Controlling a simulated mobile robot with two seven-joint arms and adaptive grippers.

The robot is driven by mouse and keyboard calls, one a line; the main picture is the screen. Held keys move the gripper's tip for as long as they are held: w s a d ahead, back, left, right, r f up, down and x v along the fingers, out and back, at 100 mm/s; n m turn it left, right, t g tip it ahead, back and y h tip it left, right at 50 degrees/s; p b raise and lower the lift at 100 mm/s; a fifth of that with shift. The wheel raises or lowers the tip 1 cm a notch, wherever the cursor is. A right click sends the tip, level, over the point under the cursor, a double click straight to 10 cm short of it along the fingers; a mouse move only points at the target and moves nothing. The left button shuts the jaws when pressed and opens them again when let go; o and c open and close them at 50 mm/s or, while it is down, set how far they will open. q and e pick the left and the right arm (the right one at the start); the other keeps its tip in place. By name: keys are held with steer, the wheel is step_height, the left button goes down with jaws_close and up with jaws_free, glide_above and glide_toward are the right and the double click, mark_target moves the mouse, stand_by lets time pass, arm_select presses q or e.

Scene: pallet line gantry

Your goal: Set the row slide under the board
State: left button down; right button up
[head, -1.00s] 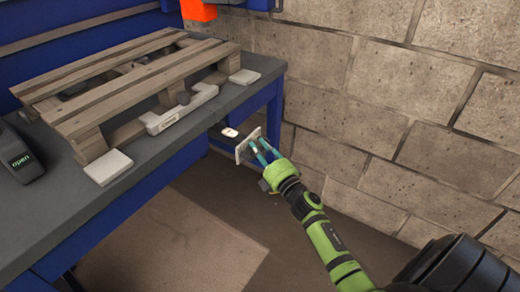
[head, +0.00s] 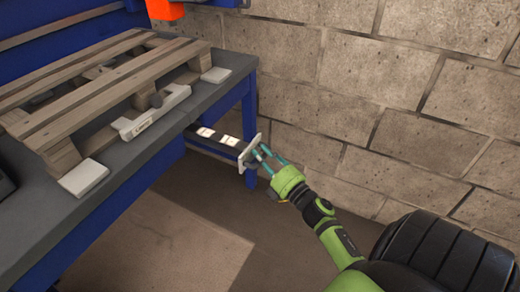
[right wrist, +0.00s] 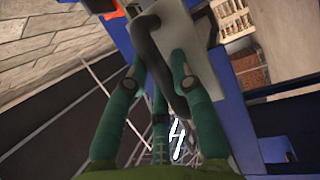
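The row slide (head: 212,137) is a dark bar with white labelled patches. It sticks out from under the bench's right edge and ends in a pale plate (head: 250,149). My right gripper (head: 264,157) is at this plate. In the right wrist view, its teal fingers (right wrist: 155,75) are on both sides of a dark curved handle (right wrist: 150,40) on the plate and look closed on it. A wooden pallet of several boards (head: 95,85) lies on the bench above; which board is meant I cannot tell. My left gripper is not in view.
The blue-framed bench has a grey top (head: 135,160). White pads (head: 83,178) and a light grey labelled block (head: 150,113) sit by the pallet. A block wall (head: 400,95) stands close on the right.

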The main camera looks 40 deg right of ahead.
steer(key=shift+s+d, duration=0.1)
steer(key=shift+s, duration=0.15)
steer(key=shift+s+f, duration=0.15)
steer(key=s+f, duration=0.1)
steer(key=s, duration=1)
steer(key=shift+s+f, duration=0.3)
steer(key=shift+f, duration=0.05)
